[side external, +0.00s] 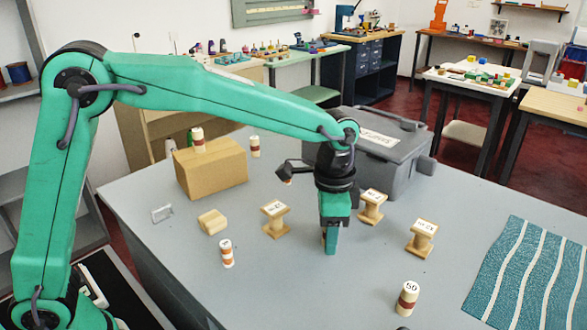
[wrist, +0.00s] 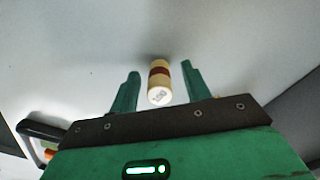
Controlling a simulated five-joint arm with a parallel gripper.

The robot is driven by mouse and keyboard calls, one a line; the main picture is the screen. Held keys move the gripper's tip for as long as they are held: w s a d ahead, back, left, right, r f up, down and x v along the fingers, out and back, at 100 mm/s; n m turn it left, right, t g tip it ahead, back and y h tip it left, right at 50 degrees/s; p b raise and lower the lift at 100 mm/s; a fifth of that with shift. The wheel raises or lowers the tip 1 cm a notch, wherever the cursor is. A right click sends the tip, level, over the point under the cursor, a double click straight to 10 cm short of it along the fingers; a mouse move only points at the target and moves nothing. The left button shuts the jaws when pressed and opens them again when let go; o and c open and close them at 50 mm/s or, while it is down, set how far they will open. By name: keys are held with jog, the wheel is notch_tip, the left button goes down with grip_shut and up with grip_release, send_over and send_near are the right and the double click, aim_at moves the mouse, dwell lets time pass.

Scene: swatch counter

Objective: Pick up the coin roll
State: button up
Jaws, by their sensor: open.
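A coin roll (wrist: 159,72), cream with a dark red band and a printed white end, shows in the wrist view between the two green fingers of my gripper (wrist: 160,72). There is a gap on both sides of it, and the fingers are open. In the side view my gripper (side external: 330,246) points down low over the counter, and its finger hides most or all of this roll. Other coin rolls stand apart: one marked 50 (side external: 408,298) at the front right, an orange-banded one (side external: 227,254) at the front left, and one (side external: 255,146) behind the cardboard box.
A cardboard box (side external: 212,172) with a roll (side external: 198,139) on top and a grey case (side external: 390,155) stand behind. Striped teal cloth (side external: 520,275) lies right.

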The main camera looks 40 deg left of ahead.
jog(key=c, duration=1)
grip_shut()
jog(key=shift+r, duration=0.1)
jog(key=shift+r, duration=0.35)
notch_tip(320, 180, up, 3)
jog(key=shift+r, duration=0.1)
jog(key=s+d+r, duration=0.6)
jog(key=s+r, duration=0.1)
jog(key=s, duration=0.2)
jog(key=shift+s+d, duration=0.25)
jog(key=shift+s, duration=0.15)
